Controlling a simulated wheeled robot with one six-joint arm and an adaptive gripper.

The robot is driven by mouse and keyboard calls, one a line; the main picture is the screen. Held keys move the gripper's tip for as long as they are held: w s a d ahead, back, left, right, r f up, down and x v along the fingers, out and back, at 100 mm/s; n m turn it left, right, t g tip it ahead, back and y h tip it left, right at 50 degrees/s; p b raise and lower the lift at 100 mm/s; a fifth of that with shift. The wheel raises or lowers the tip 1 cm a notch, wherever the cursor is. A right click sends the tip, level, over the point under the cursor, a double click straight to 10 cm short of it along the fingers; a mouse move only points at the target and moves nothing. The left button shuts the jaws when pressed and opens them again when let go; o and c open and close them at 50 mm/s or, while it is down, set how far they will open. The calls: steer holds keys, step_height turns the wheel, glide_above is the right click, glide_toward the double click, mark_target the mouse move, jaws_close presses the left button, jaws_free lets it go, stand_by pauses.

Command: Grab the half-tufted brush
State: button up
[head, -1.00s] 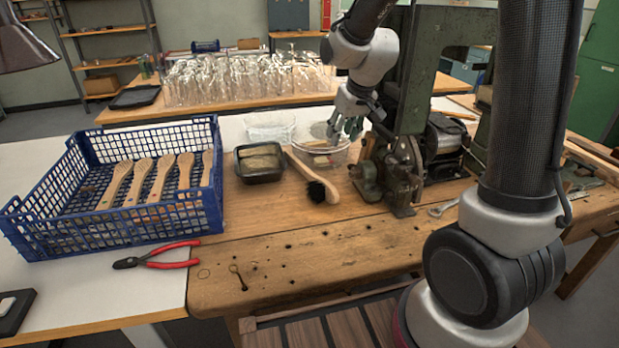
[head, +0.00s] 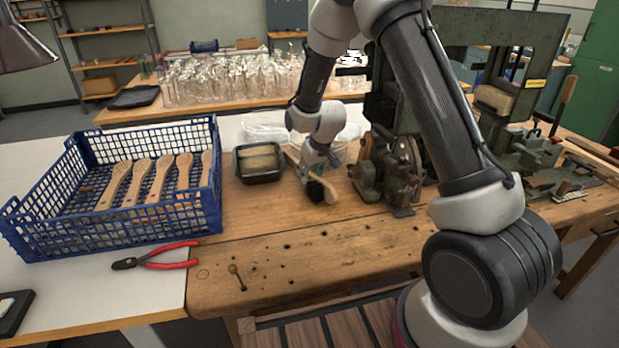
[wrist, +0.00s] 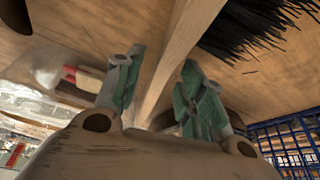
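The half-tufted brush lies on the wooden workbench, with its dark bristle tuft (head: 318,191) and part of its pale wooden body (head: 331,197) showing in the head view. My gripper (head: 316,172) is low over the brush and hides part of its handle. In the wrist view the wooden handle (wrist: 178,52) runs between the two green-padded fingers of my gripper (wrist: 158,95). The fingers stand apart on either side of it, and I see no clear grip on it. The black bristles (wrist: 252,28) are at the upper right there.
A black tray with light blocks (head: 259,176) sits left of the brush. A blue crate (head: 150,232) holds several bare wooden brush bodies. Red-handled pliers (head: 172,264) lie at the front left. A green machine (head: 388,165) stands close on the right.

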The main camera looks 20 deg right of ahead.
steer(key=shift+w+f, duration=0.15)
steer(key=shift+f, duration=0.2)
jaws_close()
steer(key=shift+r, duration=0.2)
